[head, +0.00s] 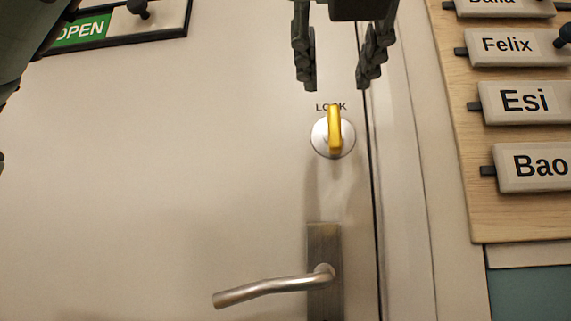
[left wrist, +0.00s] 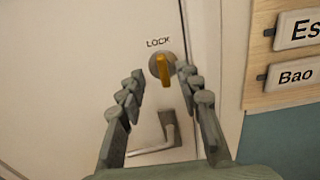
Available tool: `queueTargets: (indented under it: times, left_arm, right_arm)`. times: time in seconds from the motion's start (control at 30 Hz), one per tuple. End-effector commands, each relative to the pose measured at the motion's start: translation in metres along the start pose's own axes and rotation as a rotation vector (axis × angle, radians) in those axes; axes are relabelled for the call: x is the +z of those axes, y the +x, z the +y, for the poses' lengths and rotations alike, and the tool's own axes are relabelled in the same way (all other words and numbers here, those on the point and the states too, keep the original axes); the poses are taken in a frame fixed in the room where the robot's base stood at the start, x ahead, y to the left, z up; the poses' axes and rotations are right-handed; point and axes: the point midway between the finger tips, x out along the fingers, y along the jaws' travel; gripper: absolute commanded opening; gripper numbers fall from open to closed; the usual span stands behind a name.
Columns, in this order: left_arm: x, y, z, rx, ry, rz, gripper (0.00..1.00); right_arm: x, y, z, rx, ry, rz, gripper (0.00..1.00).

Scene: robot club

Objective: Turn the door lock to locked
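The door lock is a round silver disc (head: 322,138) with a yellow thumb-turn (head: 335,128) standing upright, under the printed word LOCK on the pale door (head: 180,180). My left gripper (head: 337,88) is open and empty. In the head view its two fingers point down, above the lock and to either side of the thumb-turn. In the left wrist view the thumb-turn (left wrist: 163,69) shows beyond and between the fingertips of the left gripper (left wrist: 163,74); I see no contact. Part of the LOCK label is covered by the thumb-turn in the head view. My right gripper is not in view.
A metal door handle (head: 270,287) sits below the lock. A sign reading OPEN (head: 82,30) is at the upper left. A wooden board (head: 510,215) with several name plates is right of the door frame. The door surface left of the lock is clear.

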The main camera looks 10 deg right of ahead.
Motion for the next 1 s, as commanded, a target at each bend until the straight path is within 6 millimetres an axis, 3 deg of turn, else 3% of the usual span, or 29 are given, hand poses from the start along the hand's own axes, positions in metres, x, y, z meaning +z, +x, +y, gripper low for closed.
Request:
queueTargets:
  times: [0.4, 0.77, 1.0]
  left_arm:
    - [0.0, 0.062, 0.0, -0.004, 0.0, 0.004, 0.34]
    - [-0.001, 0.069, -0.001, -0.005, 0.002, 0.003, 0.34]
    - [-0.001, 0.069, -0.001, -0.005, 0.002, 0.004, 0.07]
  right_arm:
    - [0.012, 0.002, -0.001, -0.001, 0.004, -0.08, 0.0]
    - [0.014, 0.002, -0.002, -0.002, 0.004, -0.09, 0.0]
    - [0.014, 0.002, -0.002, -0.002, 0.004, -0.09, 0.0]
